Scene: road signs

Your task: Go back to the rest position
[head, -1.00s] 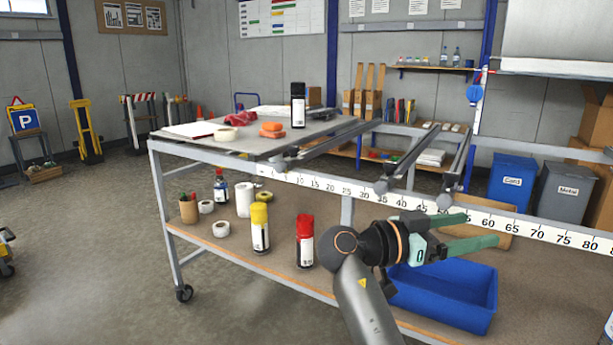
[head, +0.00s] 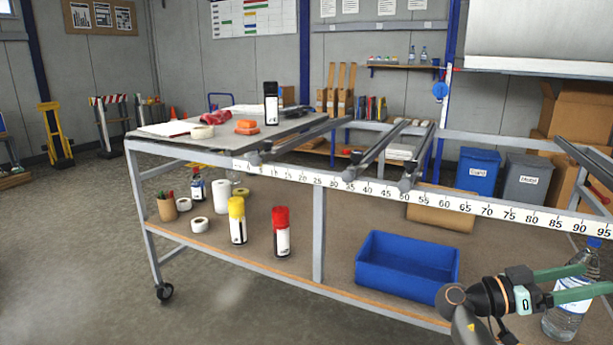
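My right gripper (head: 598,280) is at the lower right of the head view. Its two green fingers point right and stand apart, with nothing seen held between them. In the picture the fingers overlap a clear water bottle (head: 565,322) with a blue cap. The bottle stands upright at the right, and whether the fingers touch it I cannot tell. My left gripper is not in view.
A workbench with a ruler edge (head: 400,192) runs across the view. Its lower shelf holds a blue bin (head: 405,283), a yellow-capped can (head: 237,226), a red-capped can (head: 282,238) and tape rolls. Grey floor is open at the left.

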